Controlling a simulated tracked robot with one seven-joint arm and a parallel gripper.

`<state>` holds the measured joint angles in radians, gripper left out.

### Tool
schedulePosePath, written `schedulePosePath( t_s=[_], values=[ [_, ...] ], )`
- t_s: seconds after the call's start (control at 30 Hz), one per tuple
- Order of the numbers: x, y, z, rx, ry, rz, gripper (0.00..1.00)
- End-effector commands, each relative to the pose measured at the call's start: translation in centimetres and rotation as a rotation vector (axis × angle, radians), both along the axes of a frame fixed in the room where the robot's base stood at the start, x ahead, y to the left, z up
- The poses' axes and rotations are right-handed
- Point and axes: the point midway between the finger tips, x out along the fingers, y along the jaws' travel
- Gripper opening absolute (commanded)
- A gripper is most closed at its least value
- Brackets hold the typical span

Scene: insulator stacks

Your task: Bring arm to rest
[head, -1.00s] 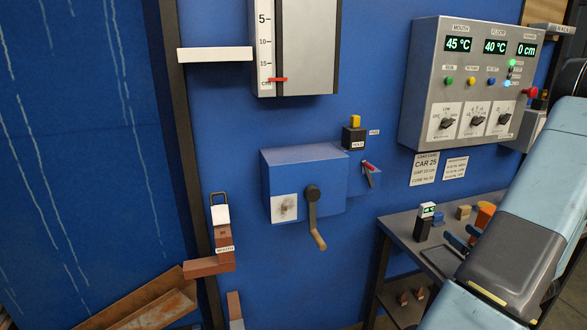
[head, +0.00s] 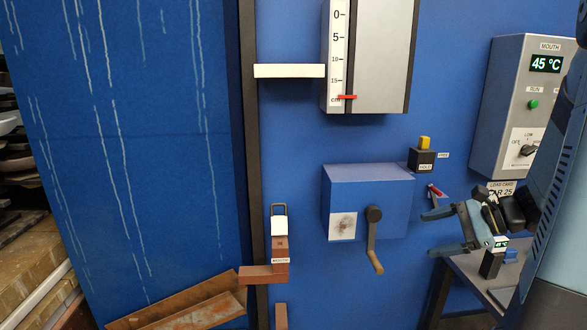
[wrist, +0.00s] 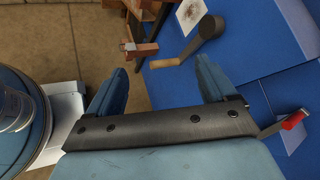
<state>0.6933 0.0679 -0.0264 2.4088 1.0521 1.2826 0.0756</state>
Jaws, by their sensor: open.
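My gripper (head: 440,232) is open and empty in the head view, at the right, with its blue fingers pointing left beside the blue crank box (head: 365,200). My arm (head: 555,200) runs down the right edge and hides part of the control panel. In the wrist view my two blue fingers (wrist: 162,90) stand wide apart with nothing between them. The crank handle (wrist: 200,42) shows beyond them, above the right finger. A red-tipped lever (wrist: 292,121) lies at the right, close to the gripper's base in that picture.
The control panel (head: 505,105) reads 45 °C. A hold block (head: 422,160) with a yellow top is on the blue wall. A mouth latch (head: 279,246) stands left of the crank. A rusty trough (head: 185,303) lies lower left.

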Motion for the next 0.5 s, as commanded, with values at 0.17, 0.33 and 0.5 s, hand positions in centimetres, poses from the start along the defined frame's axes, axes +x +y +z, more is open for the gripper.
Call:
schedulePosePath(
  t_s=[0.17, 0.33, 0.5],
  values=[
    [-2.4, 4.0, 1.6, -0.202, -0.041, 0.207, 0.84],
    [-4.9, 6.6, 2.7, -0.398, -0.096, 0.39, 0.84],
    [-7.3, 8.3, 3.9, -0.599, -0.17, 0.557, 0.84]
  ],
)
